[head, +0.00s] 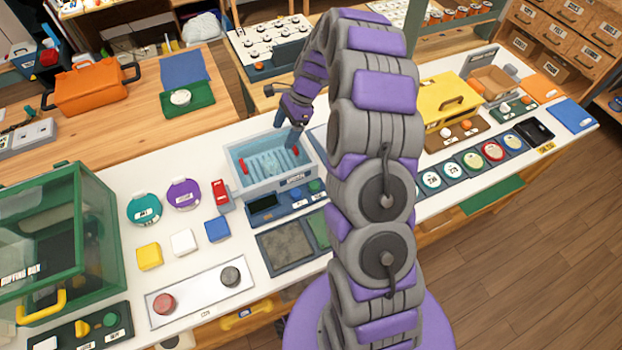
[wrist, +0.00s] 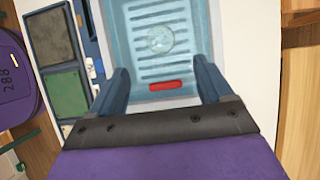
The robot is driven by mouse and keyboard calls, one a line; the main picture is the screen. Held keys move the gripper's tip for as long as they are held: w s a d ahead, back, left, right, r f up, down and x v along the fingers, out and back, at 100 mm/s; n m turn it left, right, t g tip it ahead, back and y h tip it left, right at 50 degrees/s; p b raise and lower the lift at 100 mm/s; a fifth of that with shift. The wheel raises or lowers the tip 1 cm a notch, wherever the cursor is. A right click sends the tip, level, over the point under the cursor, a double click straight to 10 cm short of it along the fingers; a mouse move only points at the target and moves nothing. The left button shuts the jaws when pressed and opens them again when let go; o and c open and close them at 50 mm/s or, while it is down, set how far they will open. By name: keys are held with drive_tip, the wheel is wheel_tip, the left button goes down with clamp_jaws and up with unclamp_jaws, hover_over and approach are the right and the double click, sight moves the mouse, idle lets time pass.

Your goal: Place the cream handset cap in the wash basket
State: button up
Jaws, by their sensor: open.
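The wash basket (head: 262,176) is a pale blue tub with a slatted bottom and red grips, on the white counter. It fills the upper middle of the wrist view (wrist: 198,88). A pale round disc (wrist: 160,39) lies on its slats; its washed-out tint leaves me unable to tell whether it is the cream handset cap. My gripper (head: 293,133) is over the basket's far right part in the head view. In the wrist view my gripper (wrist: 163,75) has its two blue-grey fingers wide apart, with nothing between them but the view of the basket below.
A green-framed glass box (head: 75,240) stands at left. Teal (head: 144,208) and purple (head: 184,194) round pieces and small coloured blocks lie left of the basket. A yellow case (head: 447,98), small trays with white and orange rounds, and a row of dials stand at right.

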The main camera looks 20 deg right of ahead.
drive_tip(key=s+a+r+n+h, duration=0.1)
drive_tip(key=s+a+r+n, duration=0.25)
drive_tip(key=s, duration=0.25)
drive_tip(key=s+a+r+n+g, duration=0.1)
drive_tip(key=s+a+r+n, duration=0.15)
drive_tip(key=s+r, duration=0.3)
drive_tip(key=s+a+r+n+h, duration=0.1)
drive_tip(key=s+a+r+n, duration=0.1)
drive_tip(key=s+r+n, duration=0.3)
drive_tip(key=s+d+r+n+h, duration=0.1)
drive_tip(key=s+n, duration=0.2)
drive_tip(key=s, duration=0.9)
drive_tip(key=s+d+r+n+h, duration=0.1)
drive_tip(key=s+n, duration=0.3)
drive_tip(key=s, duration=0.8)
drive_tip(key=shift+g+h, duration=0.3)
drive_tip(key=shift+h, duration=0.4)
